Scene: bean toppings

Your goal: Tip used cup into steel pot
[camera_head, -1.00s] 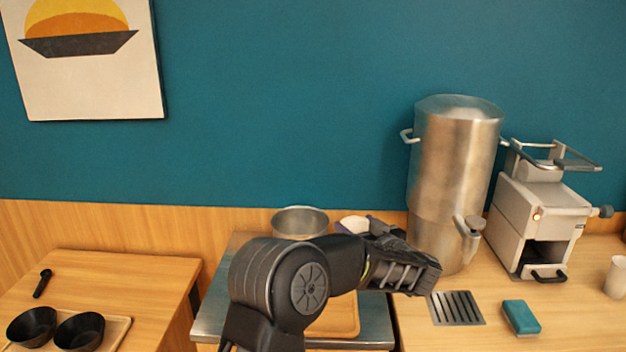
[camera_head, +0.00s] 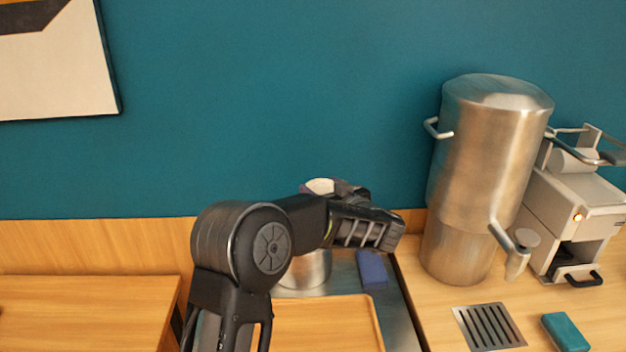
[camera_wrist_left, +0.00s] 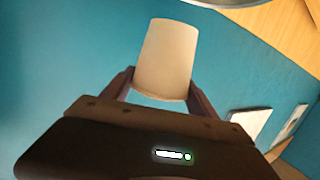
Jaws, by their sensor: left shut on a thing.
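My left gripper (camera_head: 338,188) is shut on a pale, off-white cup (camera_head: 318,186). The cup sits above the steel pot (camera_head: 310,272) in the head view, partly hidden by the gripper. In the left wrist view the cup (camera_wrist_left: 165,60) is between the two fingers (camera_wrist_left: 163,90). I cannot tell what is in it. The steel pot stands behind my left forearm, which hides its upper part. My right gripper is not in view.
A blue block (camera_head: 371,270) lies right of the pot. A wooden board (camera_head: 315,325) is in front. A tall steel urn (camera_head: 485,170), a pale machine (camera_head: 575,215), a drain grate (camera_head: 488,327) and a teal sponge (camera_head: 566,332) stand right. The left table (camera_head: 80,310) looks clear.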

